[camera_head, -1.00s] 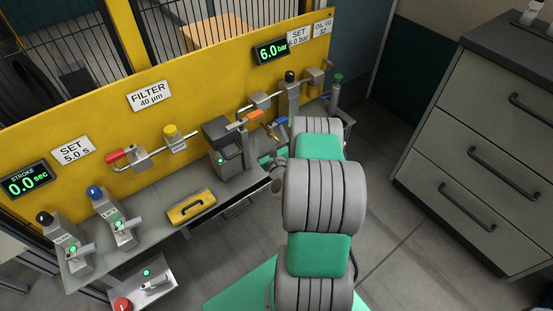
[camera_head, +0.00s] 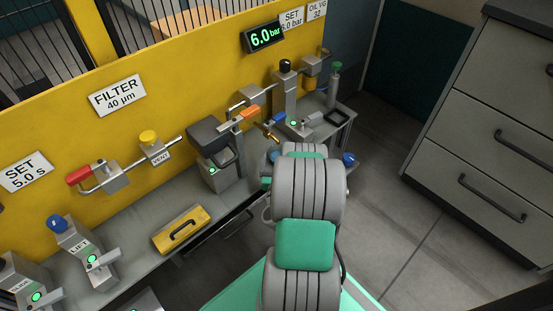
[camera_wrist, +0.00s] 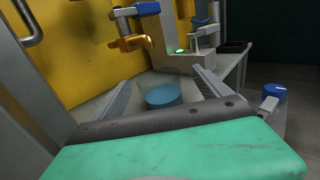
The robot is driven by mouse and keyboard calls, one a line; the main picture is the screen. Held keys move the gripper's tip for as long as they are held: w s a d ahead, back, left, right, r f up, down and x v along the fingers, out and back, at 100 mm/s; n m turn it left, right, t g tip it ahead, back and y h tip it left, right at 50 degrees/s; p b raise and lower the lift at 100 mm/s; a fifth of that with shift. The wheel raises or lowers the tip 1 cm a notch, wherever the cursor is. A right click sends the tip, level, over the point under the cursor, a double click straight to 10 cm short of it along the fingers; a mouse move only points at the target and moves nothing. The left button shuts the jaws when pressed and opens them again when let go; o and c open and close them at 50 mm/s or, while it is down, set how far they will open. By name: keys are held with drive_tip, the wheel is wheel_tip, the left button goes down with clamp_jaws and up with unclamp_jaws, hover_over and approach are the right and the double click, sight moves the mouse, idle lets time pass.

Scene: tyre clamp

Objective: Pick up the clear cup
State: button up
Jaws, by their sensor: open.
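The clear cup (camera_wrist: 163,97) is in the middle of the wrist view. It looks see-through, with blue at its bottom, and stands upright on the grey bench. My gripper (camera_wrist: 163,82) is open, with one finger on each side of the cup in the picture. I cannot tell whether the cup is fully between the fingers or a little beyond them, and I see no clear contact. In the head view my arm hides most of my gripper and the cup.
A blue knob (camera_wrist: 274,91) is at the right.

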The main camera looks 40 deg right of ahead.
sight(278, 150)
drive_tip(key=shift+b+x, duration=0.55)
drive_tip(key=shift+x, duration=2.9)
drive_tip(key=shift+w+a, duration=0.1)
drive_tip(key=c, duration=1.6)
